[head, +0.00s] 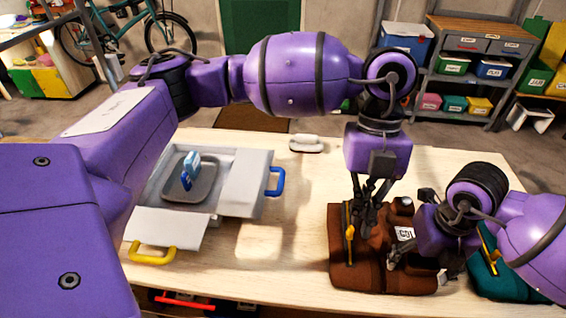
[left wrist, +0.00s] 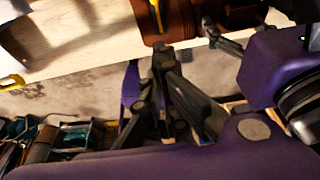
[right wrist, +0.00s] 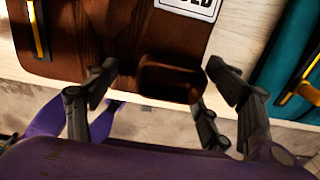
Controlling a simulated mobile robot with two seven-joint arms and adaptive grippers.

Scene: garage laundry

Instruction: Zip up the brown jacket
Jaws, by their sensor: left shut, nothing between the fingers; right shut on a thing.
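The brown jacket (head: 385,278) lies on the wooden table at the right. A yellow zip pull on a dark strip (head: 349,232) runs along its left part; the strip also shows in the right wrist view (right wrist: 38,32). My left gripper (head: 366,214) points down over the jacket, just right of the strip; its fingers are shut and empty. My right gripper (head: 415,268) is at the jacket's front right part. In the right wrist view its fingers stand either side of a raised brown piece (right wrist: 170,80) of the jacket and hold it. A white label (right wrist: 190,6) lies beyond.
A teal garment (head: 503,278) with a yellow zip lies right of the jacket, partly behind my right arm. An open grey case (head: 245,185) with blue and yellow handles stands left. A small white object (head: 307,144) lies at the back. The table's middle is clear.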

